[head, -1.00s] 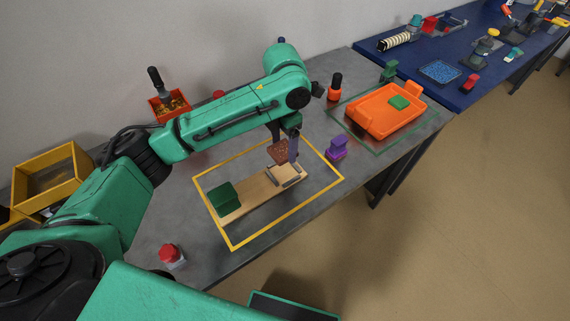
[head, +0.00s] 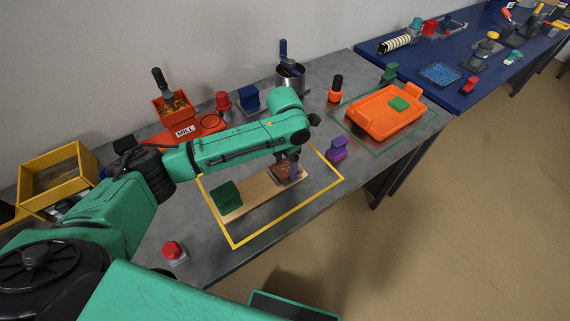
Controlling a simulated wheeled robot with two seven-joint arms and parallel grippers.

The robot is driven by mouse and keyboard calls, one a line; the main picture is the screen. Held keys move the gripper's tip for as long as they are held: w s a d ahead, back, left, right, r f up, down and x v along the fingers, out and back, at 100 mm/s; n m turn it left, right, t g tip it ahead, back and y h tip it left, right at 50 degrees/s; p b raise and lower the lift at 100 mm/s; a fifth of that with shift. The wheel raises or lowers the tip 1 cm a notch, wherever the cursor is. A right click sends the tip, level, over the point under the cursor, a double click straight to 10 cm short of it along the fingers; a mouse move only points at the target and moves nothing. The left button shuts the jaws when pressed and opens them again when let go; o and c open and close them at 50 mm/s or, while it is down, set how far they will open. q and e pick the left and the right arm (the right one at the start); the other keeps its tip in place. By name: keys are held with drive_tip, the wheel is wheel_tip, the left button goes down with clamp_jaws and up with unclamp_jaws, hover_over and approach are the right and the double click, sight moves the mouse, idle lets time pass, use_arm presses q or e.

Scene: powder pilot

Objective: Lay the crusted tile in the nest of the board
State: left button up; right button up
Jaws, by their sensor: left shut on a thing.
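My left gripper (head: 287,160) points down over the right end of the wooden board (head: 252,196) and is shut on the crusted tile (head: 284,170), a small reddish-brown speckled plate. The tile is low at the board's grey-framed nest (head: 299,176). The gripper partly hides both, so I cannot tell whether the tile rests in the nest. A dark green block (head: 226,197) sits on the board's left end. My right gripper is not in view.
A yellow outline (head: 235,244) surrounds the board on the grey table. A purple object (head: 337,149) stands at the right, beyond it an orange tray (head: 387,122). A red button (head: 173,252) is near the front edge. The orange mill (head: 186,132) and a yellow bin (head: 54,176) stand behind.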

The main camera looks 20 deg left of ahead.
sight(287, 166)
use_arm(q)
drive_tip(key=o, duration=1.3)
drive_tip(key=shift+s+a+f, duration=0.1)
drive_tip(key=shift+s+f, duration=0.45)
drive_tip(key=shift+f, duration=0.35)
drive_tip(key=shift+o, duration=0.2)
drive_tip(key=r, duration=0.1)
drive_tip(key=w+r, duration=0.1)
drive_tip(key=r, duration=0.3)
drive_tip(key=shift+w+r+b, duration=0.1)
drive_tip(key=shift+w+b, duration=0.15)
drive_tip(key=shift+b, duration=0.05)
wheel_tip(287, 166, up, 8)
drive_tip(key=shift+s, duration=0.15)
